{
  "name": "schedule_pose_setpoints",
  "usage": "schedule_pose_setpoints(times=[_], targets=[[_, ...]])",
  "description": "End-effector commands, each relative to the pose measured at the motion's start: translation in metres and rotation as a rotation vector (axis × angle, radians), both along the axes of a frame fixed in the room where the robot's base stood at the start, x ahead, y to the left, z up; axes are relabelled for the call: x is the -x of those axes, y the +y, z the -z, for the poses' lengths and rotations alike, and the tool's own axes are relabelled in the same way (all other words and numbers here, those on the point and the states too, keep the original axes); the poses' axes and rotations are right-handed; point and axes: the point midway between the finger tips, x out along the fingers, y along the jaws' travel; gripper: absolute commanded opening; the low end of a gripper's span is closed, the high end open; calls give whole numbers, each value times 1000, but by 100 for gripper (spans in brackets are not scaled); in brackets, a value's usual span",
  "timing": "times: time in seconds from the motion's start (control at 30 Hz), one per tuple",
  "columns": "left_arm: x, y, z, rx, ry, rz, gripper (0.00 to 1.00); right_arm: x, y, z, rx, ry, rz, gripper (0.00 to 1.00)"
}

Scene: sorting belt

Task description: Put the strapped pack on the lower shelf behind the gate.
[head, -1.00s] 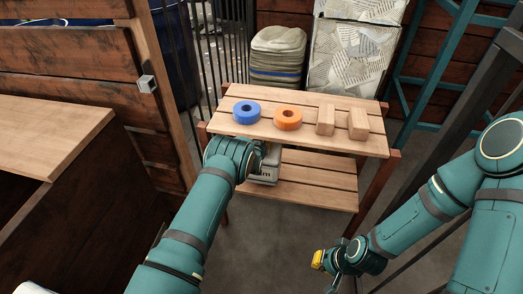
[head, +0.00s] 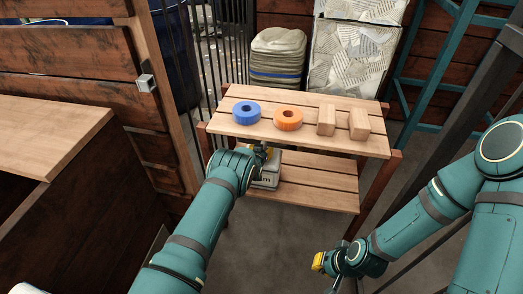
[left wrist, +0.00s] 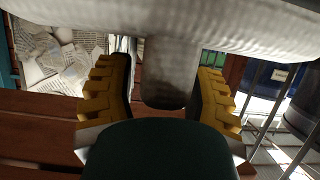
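The strapped pack (head: 266,181) is a grey block with dark lettering. It rests on the left part of the lower shelf (head: 318,190), under the upper board. My left gripper (head: 262,150) is just above the pack, below the front edge of the upper board. In the left wrist view its yellow fingers (left wrist: 161,95) stand apart on either side of a grey upright part (left wrist: 168,75), with a slim gap at the left finger. A pale grey body crosses the top of that view. My right gripper (head: 319,262) is low at the front, far from the pack; its opening is unclear.
Dark bars (head: 208,60) stand behind left. A wooden counter (head: 50,130) is at left. The floor in front is clear.

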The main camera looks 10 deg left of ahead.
Motion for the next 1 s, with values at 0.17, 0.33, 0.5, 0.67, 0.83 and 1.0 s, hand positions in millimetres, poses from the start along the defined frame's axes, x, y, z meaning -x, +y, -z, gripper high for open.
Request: schedule_pose_setpoints(times=[0.17, 0.33, 0.5, 0.67, 0.83, 1.0], targets=[[0, 0, 0, 0, 0, 0, 51, 0, 0, 0, 0, 0, 0, 0], [0, 0, -4, 0, 0, 1, 51, 0, 0, 0, 0, 0, 0, 0], [13, 0, -10, 0, 1, 0, 51, 1, 0, -9, -1, 3, 0, 0], [34, 0, -20, 0, 2, 0, 51, 3, 0, -19, -1, 8, -2, 0], [60, -1, -30, 0, 2, 1, 51, 5, 1, -28, -3, 13, -3, 0], [84, -1, -39, 1, 2, 0, 51, 7, 1, -35, -3, 16, -4, 0]])
